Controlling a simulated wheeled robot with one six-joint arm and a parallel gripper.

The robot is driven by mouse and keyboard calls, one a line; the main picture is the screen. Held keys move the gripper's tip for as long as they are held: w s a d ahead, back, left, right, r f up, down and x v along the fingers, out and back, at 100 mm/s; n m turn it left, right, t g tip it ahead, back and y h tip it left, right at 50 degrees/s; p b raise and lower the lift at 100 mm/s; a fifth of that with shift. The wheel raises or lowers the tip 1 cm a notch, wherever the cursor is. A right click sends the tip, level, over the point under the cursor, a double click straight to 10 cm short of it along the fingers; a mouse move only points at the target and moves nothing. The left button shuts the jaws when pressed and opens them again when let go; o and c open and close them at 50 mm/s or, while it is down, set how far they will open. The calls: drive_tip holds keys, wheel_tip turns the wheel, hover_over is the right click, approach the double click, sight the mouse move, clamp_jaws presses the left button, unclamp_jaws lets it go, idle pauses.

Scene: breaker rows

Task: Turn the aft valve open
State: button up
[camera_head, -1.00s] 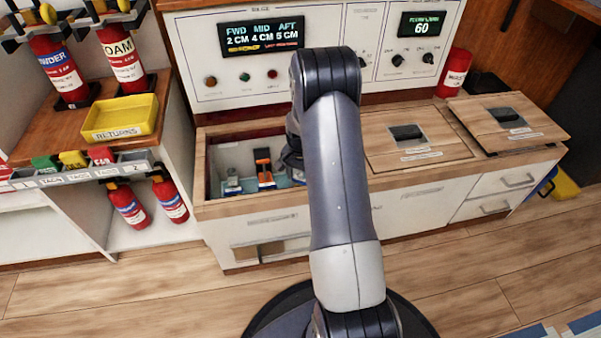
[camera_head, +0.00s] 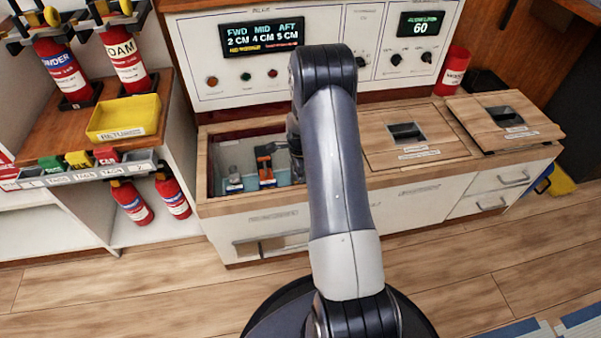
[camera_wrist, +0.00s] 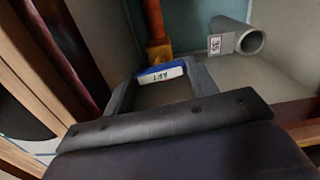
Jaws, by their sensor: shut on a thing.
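The AFT tag (camera_wrist: 160,73), white and blue with upside-down lettering, sits between the fingers of my gripper (camera_wrist: 158,82) in the wrist view. The gripper is shut on the aft valve there. An orange bar (camera_wrist: 154,25) runs up from an orange block just behind the tag. In the head view the open compartment (camera_head: 222,148) holds an orange-handled valve (camera_head: 265,165) with a blue-and-white tag.
A grey open pipe (camera_wrist: 250,42) with a small tag stands right of the grip. A similar grey fitting (camera_head: 234,180) is in the compartment's left. A wooden lid (camera_head: 408,140) closes the neighbouring compartment. The wall panel (camera_head: 330,60) stands behind, reading AFT 5 CM.

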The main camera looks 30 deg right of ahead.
drive_tip(key=shift+m, duration=0.6)
drive_tip(key=o, duration=1)
